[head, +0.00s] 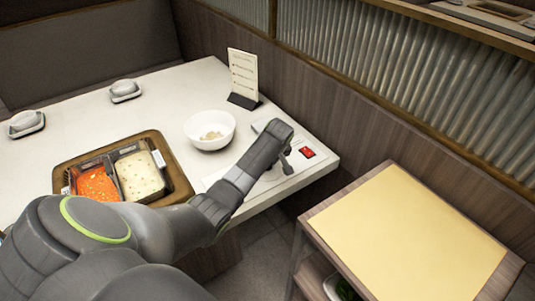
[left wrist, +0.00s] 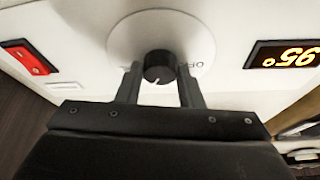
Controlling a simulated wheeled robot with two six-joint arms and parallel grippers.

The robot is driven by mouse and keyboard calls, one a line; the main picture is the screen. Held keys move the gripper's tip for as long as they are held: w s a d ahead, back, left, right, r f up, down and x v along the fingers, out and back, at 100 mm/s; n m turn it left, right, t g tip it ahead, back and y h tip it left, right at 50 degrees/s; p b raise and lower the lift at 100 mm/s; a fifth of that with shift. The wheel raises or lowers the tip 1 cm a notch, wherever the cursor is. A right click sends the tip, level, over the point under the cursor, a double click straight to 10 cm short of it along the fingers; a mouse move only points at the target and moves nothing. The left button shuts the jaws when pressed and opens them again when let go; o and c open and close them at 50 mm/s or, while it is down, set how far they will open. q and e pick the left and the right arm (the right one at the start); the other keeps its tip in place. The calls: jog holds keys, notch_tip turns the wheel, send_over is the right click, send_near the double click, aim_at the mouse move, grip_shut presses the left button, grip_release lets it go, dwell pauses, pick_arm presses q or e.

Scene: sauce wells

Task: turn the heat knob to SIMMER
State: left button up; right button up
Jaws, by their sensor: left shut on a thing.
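The black heat knob (left wrist: 158,66) sits on a round pale dial plate (left wrist: 125,38) in the left wrist view. Its white mark points down in the picture, toward my gripper. Part of a word, apparently OFF, shows right of the knob; no SIMMER label is readable. My left gripper (left wrist: 160,84) has a finger on each side of the knob and is shut on it. In the head view my left gripper (head: 286,163) is at the control panel on the table's right end and hides most of the knob. My right gripper is not in view.
A red switch (head: 306,152) and a lit display (left wrist: 285,56), apparently reading 95 upside down, flank the knob. A white bowl (head: 209,129), a menu stand (head: 243,77) and a wood-framed tray of sauce wells (head: 180,180) stand on the table. A side table (head: 400,235) has a bare top.

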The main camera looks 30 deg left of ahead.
pick_arm(q)
jog(key=shift+w+r+n+y+p, duration=0.1)
jog(key=shift+n+y+p, duration=0.2)
jog(key=shift+n+p, duration=0.4)
jog(key=o, duration=1)
jog(key=shift+c, duration=0.2)
jog(key=p+v, duration=0.2)
jog(key=v, duration=1.5)
jog(key=shift+w+r+p, duration=0.25)
jog(key=shift+w+p, duration=0.05)
jog(key=shift+p, duration=0.05)
jog(key=shift+f, duration=0.1)
